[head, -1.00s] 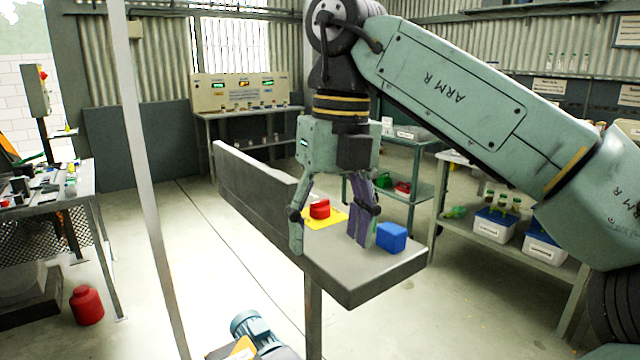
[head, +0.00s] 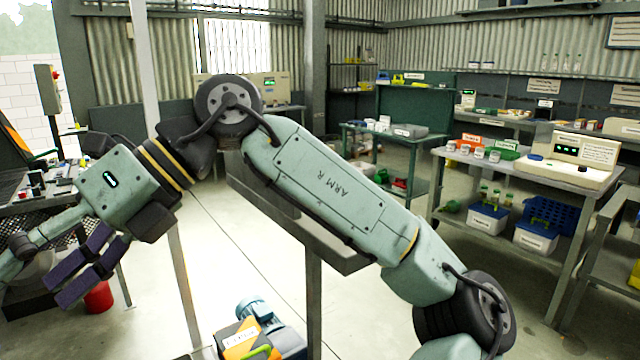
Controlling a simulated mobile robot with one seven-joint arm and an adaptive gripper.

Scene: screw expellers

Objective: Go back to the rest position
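My gripper (head: 35,278) is at the far left of the head view, tilted down and left, in front of the left workbench. Its green finger and purple fingers are spread apart, so it is open, and I see nothing between them. The green finger runs to the picture's left edge. My arm lies across the middle of the view, in front of the grey beam-like bench (head: 345,262). The red item, yellow patch and blue block seen on this bench earlier are hidden behind my arm.
The left workbench (head: 60,202) and a red canister (head: 98,298) on the floor are close to my gripper in the picture. A post (head: 172,230) and a blue motor (head: 254,308) stand near the middle. Shelved tables (head: 520,180) stand at right.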

